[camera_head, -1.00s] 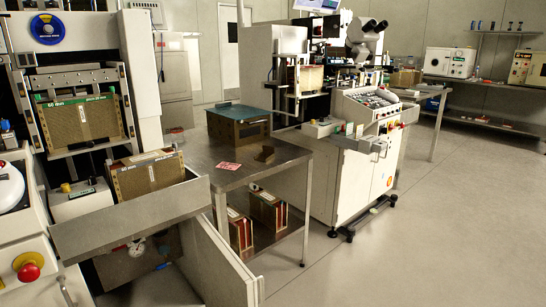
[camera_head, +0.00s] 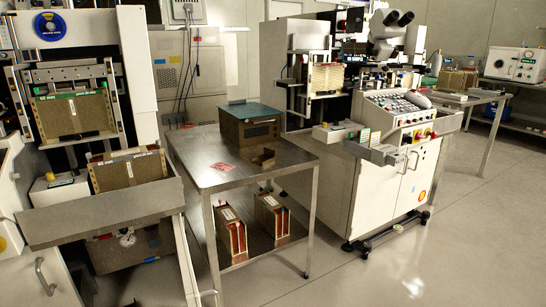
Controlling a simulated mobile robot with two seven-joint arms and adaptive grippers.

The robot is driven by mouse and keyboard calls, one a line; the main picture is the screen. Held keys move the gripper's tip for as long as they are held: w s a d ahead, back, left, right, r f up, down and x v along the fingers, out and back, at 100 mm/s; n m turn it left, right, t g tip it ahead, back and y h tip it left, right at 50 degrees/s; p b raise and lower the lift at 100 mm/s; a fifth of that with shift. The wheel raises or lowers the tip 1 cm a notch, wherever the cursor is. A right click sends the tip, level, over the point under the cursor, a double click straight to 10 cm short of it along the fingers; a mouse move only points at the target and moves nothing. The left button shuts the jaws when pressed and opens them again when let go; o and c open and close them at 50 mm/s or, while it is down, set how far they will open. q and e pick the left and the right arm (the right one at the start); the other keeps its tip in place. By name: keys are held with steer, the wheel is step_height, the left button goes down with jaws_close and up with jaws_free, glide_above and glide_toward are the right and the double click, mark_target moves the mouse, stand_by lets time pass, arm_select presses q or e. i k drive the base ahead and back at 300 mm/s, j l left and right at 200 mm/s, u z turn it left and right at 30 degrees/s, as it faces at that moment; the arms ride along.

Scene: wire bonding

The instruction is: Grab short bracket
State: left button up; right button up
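A small brown angled piece (camera_head: 263,157), which may be the short bracket, sits on the steel table (camera_head: 205,178) in front of a brown box with a blue-green top (camera_head: 250,125). Several brown bracket-like magazines also show: a tall one (camera_head: 75,117) stands in the left machine, and another (camera_head: 128,172) sits in that machine's grey front tray. Two more (camera_head: 231,235) (camera_head: 272,217) stand on the table's lower shelf. I cannot tell for certain which one is the short bracket. Neither of my grippers is in view.
A red-and-white card (camera_head: 222,167) lies on the tabletop. The left machine's grey tray (camera_head: 100,218) juts out beside the table. A white machine with a microscope (camera_head: 390,125) stands to the right. The grey floor (camera_head: 450,240) is open at the front right.

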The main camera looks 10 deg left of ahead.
mark_target(268, 156)
steer(key=i+l, duration=0.2)
steer(key=l, duration=0.15)
steer(key=i+l+u, duration=0.15)
steer(key=l, duration=0.2)
steer(key=i+l, duration=0.25)
steer(key=l, duration=0.15)
steer(key=j+u, duration=0.05)
